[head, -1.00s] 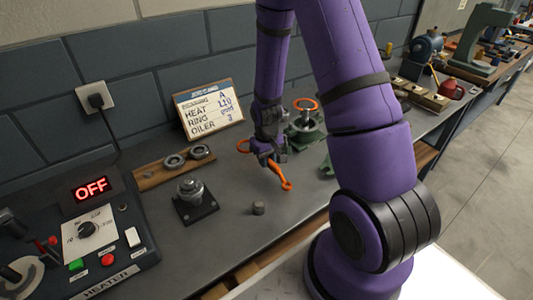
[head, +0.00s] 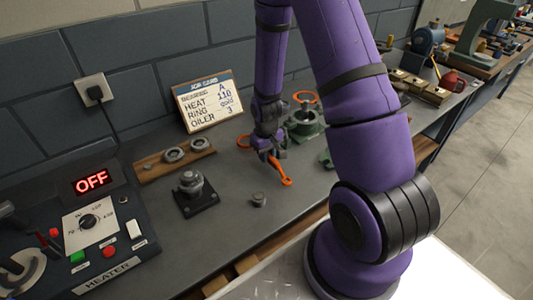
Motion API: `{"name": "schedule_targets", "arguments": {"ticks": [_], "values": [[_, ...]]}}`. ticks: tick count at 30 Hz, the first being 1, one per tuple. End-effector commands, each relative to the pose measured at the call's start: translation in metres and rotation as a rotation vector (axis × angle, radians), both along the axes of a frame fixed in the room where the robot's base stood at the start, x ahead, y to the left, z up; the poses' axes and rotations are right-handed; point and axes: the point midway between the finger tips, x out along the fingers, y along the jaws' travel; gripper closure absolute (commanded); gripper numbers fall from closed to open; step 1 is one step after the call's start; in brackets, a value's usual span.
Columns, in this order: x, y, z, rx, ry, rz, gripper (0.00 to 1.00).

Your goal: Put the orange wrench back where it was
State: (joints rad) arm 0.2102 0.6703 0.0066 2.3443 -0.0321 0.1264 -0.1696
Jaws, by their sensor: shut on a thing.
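The orange wrench (head: 281,176) is in my gripper (head: 268,155), at the middle of the workbench. One end of the wrench sticks out toward the front right and the other shows as an orange ring at the left of the gripper. My gripper is shut on the wrench near its middle, and the jaws hide that part. The wrench is at or just above the grey bench top; I cannot tell whether it touches. My purple arm comes down from above and hides part of the bench behind it.
A small grey cylinder (head: 259,200) and a bearing on a black base (head: 194,191) stand at the left. Behind them are a wooden board with rings (head: 150,170) and a job card (head: 209,101). A green device (head: 303,124) with an orange ring stands behind right. The heater (head: 107,240) reads OFF.

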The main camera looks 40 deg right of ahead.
Motion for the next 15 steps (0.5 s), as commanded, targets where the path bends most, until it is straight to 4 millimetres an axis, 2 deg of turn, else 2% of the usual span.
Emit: {"name": "schedule_targets", "arguments": {"ticks": [11, 12, 15], "values": [[0.0, 0.0, -0.0066, 0.0, 0.001, 0.0, 1.0], [0.0001, 0.0, -0.0064, 0.0, 0.0, 0.0, 0.72], [0.0, 0.0, -0.0063, 0.0, 0.0, 0.0, 0.49]]}}
